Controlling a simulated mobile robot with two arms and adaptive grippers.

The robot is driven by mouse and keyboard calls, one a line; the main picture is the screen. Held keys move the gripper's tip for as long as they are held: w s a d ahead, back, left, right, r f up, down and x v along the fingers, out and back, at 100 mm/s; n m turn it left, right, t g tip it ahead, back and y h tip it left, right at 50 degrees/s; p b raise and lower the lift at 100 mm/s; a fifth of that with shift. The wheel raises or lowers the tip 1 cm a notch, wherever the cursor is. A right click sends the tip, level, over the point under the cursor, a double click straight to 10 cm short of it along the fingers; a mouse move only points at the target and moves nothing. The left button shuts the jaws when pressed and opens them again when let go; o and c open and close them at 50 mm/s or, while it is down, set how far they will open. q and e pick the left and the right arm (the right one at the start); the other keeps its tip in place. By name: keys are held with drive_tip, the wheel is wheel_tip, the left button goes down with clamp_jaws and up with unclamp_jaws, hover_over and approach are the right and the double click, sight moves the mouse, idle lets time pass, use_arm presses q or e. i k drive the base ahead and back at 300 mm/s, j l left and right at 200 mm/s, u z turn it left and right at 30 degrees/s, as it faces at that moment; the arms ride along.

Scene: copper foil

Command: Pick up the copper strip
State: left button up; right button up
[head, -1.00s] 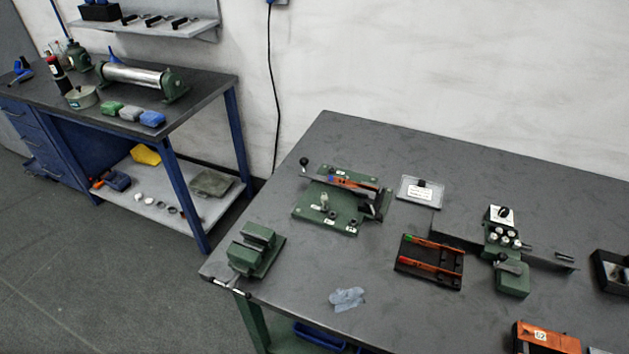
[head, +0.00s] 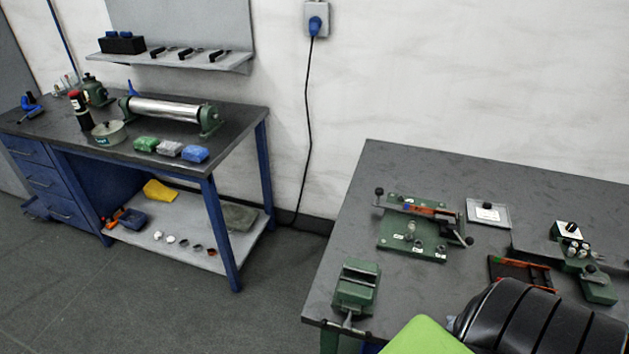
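A thin copper-coloured strip (head: 416,209) lies across the green bench fixture (head: 400,240) on the right-hand table. A black tray (head: 496,279) with orange-red copper-coloured strips (head: 535,266) lies further right on the same table. My black ribbed arm part covers the tray's front side, so I cannot tell how many strips lie in it. Neither of my grippers is in view.
A green vise (head: 356,287) sits at the table's front left corner. A left bench (head: 60,133) holds a steel roller (head: 165,109).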

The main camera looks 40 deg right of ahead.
sight(418, 208)
drive_tip(key=i+j+u, duration=0.3)
drive_tip(key=i, duration=0.15)
drive_tip(key=i+j+u, duration=0.3)
drive_tip(key=i, duration=0.15)
drive_tip(key=i+z, duration=0.5)
drive_tip(key=z, duration=0.2)
drive_tip(key=i+z, duration=0.45)
drive_tip(key=z, duration=0.35)
drive_tip(key=i+z, duration=0.15)
drive_tip(key=z, duration=0.3)
drive_tip(key=i+z, duration=0.1)
drive_tip(key=z, duration=0.35)
drive_tip(key=i+j+z, duration=0.1)
drive_tip(key=z, duration=0.4)
drive_tip(key=j+z, duration=0.1)
drive_tip(key=z, duration=0.35)
drive_tip(key=i, duration=0.05)
